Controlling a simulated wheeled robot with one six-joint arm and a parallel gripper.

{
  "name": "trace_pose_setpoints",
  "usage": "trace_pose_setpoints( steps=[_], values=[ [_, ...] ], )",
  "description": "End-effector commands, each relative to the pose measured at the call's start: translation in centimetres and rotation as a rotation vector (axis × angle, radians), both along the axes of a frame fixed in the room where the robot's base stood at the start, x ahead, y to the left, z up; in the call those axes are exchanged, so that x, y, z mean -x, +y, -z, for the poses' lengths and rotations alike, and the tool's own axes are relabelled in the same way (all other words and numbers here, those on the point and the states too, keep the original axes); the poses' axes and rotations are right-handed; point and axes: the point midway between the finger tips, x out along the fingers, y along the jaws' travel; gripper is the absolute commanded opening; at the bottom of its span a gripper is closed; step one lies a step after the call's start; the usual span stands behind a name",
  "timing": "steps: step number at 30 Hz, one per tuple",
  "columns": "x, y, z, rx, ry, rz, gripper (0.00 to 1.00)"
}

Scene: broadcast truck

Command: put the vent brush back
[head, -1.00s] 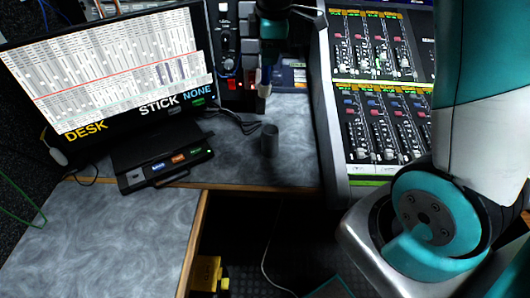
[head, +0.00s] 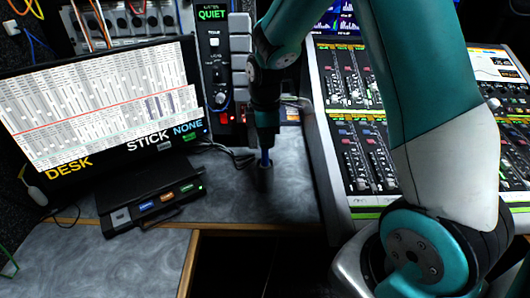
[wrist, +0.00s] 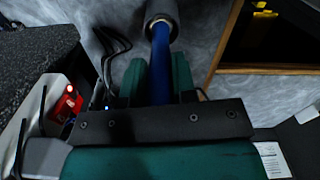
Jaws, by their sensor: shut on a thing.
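The vent brush (head: 265,157) has a blue handle and is upright in my gripper (head: 266,138). In the wrist view the blue handle (wrist: 161,62) runs between the two green fingers (wrist: 160,85), which are shut on it. The brush's far end goes into the mouth of a dark grey round cup (head: 266,180), whose rim (wrist: 162,14) shows at the top of the wrist view. The bristles are hidden, seemingly inside the cup. My gripper is just above the cup, apart from it. The cup stands on the grey desktop.
A monitor (head: 100,105) stands on the left, with a small button panel (head: 150,208) in front of it. A mixing console (head: 350,150) is close on the right. Black cables (head: 228,152) lie behind the cup. The wooden desk edge (head: 235,226) is in front.

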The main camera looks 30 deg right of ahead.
Motion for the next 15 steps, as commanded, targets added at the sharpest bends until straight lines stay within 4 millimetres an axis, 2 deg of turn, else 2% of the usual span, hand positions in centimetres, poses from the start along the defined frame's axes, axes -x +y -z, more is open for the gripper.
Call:
trace_pose_setpoints(
  steps=[9,15],
  values=[
    [0.0,0.2,4.1,0.0,0.002,-0.002,0.02],
    [0.0,0.2,4.6,0.0,0.0,-0.002,0.02]
  ],
)
